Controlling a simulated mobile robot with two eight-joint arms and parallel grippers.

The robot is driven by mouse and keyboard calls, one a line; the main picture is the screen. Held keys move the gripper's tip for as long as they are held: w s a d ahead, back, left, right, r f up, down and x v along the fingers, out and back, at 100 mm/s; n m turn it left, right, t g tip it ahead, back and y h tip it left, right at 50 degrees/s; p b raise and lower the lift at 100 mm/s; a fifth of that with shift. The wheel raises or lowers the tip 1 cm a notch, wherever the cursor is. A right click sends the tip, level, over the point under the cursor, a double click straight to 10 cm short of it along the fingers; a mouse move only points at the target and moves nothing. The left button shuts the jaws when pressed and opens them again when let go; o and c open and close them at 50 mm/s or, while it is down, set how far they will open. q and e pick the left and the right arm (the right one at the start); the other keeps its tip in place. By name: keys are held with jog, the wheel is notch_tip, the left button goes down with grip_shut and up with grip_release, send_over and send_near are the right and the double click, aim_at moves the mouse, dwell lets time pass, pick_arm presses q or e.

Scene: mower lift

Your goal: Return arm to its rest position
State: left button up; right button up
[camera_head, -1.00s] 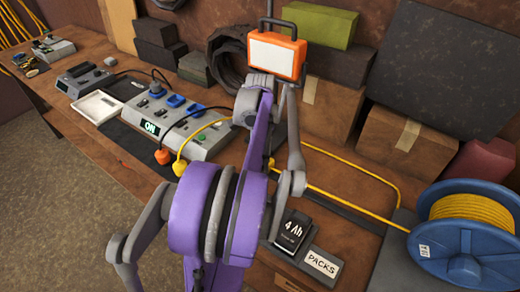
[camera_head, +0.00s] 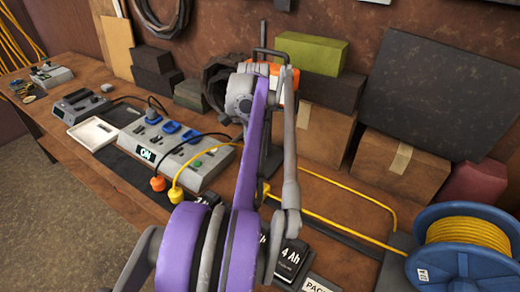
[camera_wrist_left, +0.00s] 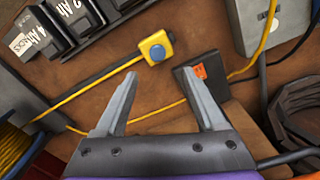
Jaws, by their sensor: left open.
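My purple and grey left arm (camera_head: 255,140) rises from the bottom of the head view and reaches over the bench. Its gripper is hidden there behind the wrist links. In the left wrist view my left gripper (camera_wrist_left: 160,73) is open, with nothing between its fingers. A yellow box with a blue button (camera_wrist_left: 155,47) lies on the bench just beyond the fingertips, apart from them. A dark block with an orange label (camera_wrist_left: 203,82) sits by the right finger. My right gripper is in no view.
A grey power strip (camera_head: 190,168) shows ON. A blue reel (camera_head: 470,262) of yellow cable stands at right. Battery packs (camera_head: 290,262) sit near the front edge, partly behind my arm. An orange lamp (camera_head: 288,85) is mostly covered by my wrist. Boxes (camera_head: 398,165) line the wall.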

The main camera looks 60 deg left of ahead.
pick_arm(q)
jog(key=w+d+f+m+t+y, duration=0.1)
jog(key=w+d+f, duration=0.25)
jog(key=d, duration=0.65)
jog(key=w+d+f+t, duration=0.15)
jog(key=w+d, duration=0.25)
jog(key=d, duration=0.5)
jog(key=s+d+f+t, duration=0.1)
jog(key=d+f, duration=0.2)
jog(key=d, duration=0.3)
jog(key=s+d+f+t+p, duration=0.1)
jog(key=d+f, duration=0.2)
jog(key=d, duration=0.3)
jog(key=s+d+f+t+h, duration=0.1)
jog(key=s+d+f, duration=0.1)
jog(key=d, duration=0.5)
jog(key=shift+s+f+m+p, duration=0.1)
jog(key=shift+f+m+p, duration=0.3)
jog(key=shift+f, duration=0.15)
